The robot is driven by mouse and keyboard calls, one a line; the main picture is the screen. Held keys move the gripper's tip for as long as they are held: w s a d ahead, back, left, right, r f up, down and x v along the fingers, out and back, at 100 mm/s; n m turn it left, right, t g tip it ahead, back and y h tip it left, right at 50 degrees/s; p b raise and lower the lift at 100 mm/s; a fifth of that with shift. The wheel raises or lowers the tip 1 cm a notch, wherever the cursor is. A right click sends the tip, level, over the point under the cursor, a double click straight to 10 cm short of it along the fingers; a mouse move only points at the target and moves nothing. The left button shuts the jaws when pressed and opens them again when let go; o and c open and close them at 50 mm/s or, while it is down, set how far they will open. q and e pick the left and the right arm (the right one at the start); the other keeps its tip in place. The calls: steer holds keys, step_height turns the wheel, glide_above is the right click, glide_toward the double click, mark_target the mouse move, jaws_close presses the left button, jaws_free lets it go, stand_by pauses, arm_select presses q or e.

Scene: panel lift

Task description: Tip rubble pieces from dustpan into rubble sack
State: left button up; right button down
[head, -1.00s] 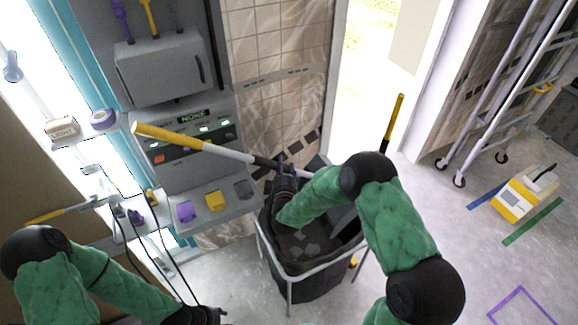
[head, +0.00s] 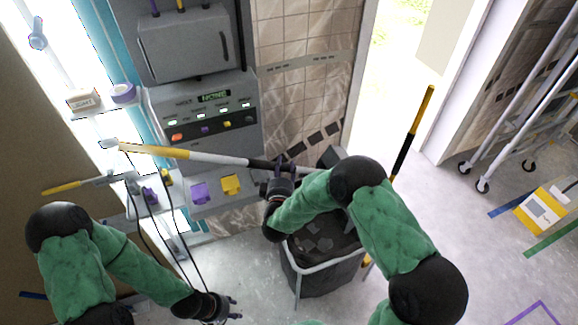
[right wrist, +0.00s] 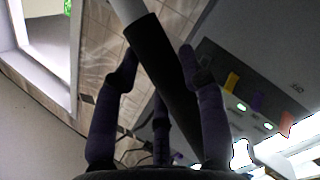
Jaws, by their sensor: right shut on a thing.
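My right gripper (head: 282,170) is shut on the black grip of a long yellow, white and black handle (head: 215,157), seemingly the dustpan's. In the right wrist view its purple fingers close around the black grip (right wrist: 160,62). A dark grey part (head: 329,156) at the handle's right end, probably the pan, is mostly hidden by my right arm. The black rubble sack (head: 318,282) hangs in a pale frame below the gripper. Dark grey rubble pieces (head: 320,243) show inside it. Whether any lie in the pan is hidden. My left gripper (head: 236,307) is open and empty at the bottom.
A grey cabinet (head: 205,120) with lit buttons and a ledge with purple and yellow blocks stands behind the handle. A yellow-and-black pole (head: 413,130) stands right of the sack. A wheeled ladder frame (head: 520,90) and yellow box (head: 545,208) are farther right. Floor between is clear.

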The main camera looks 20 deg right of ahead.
steer(key=shift+n+t, duration=0.4)
steer(key=shift+n, duration=0.3)
steer(key=shift+s+a+f+b, duration=0.1)
steer(key=shift+a+f+b, duration=0.35)
steer(key=shift+a, duration=0.35)
steer(key=shift+a+f+b, duration=0.3)
steer(key=shift+a+b, duration=0.2)
steer(key=shift+a, duration=0.3)
steer(key=shift+s+a+f+b, duration=0.1)
steer(key=shift+a+f+b, duration=0.35)
steer(key=shift+a, duration=0.35)
